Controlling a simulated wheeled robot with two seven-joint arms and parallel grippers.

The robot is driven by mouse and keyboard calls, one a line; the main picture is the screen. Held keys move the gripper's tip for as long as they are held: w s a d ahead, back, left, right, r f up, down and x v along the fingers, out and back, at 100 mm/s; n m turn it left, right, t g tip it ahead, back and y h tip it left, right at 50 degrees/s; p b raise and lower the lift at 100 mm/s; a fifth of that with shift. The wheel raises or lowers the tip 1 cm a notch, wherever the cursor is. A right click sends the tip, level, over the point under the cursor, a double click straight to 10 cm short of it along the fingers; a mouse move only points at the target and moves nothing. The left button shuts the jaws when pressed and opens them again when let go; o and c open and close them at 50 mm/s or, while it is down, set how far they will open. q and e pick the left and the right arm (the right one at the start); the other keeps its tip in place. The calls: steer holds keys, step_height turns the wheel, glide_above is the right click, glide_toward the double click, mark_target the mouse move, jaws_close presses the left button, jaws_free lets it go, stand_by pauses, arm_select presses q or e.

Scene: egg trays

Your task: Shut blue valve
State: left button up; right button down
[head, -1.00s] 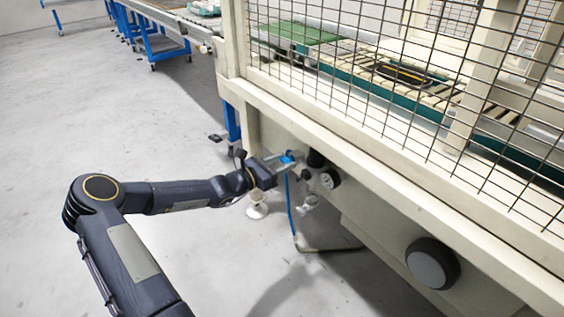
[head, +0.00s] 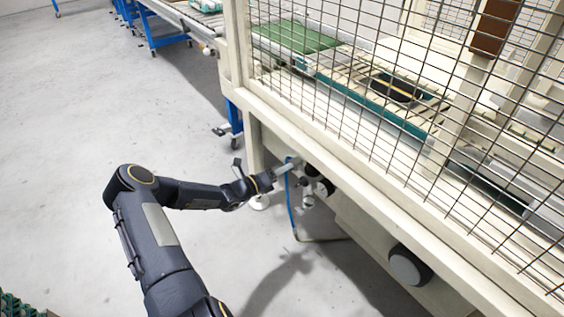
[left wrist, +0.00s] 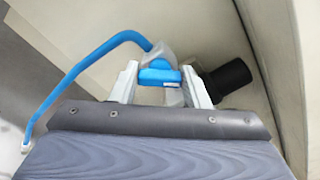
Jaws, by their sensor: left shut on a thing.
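The blue valve (left wrist: 158,76) is between the two fingers of my left gripper (left wrist: 166,84) in the left wrist view. A blue hose (left wrist: 85,65) runs from its grey fitting down to the left. In the head view my left gripper (head: 284,167) reaches the valve at the lower side of the cream machine frame and mostly hides it. The gripper is shut on the valve. My right gripper is not in view.
A black cylindrical part (left wrist: 228,79) sits just right of the fingers. The cream machine (head: 385,200) with its wire mesh guard (head: 350,90) stands right of the arm. A dark round knob (head: 409,265) sticks out lower down. Grey floor (head: 80,130) is open to the left.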

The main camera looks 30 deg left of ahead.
arm_select(q)
steer(key=shift+a+f+n+p, duration=0.1)
steer(key=shift+n+p, duration=0.7)
steer(key=shift+n, duration=1.25)
steer(key=shift+f+n+p, duration=0.1)
steer(key=shift+n+p, duration=0.7)
steer(key=shift+n, duration=1.25)
steer(key=o, duration=1)
steer(key=p+v, duration=0.1)
steer(key=v, duration=0.6)
steer(key=shift+s+a, duration=0.15)
steer(key=shift+s, duration=0.25)
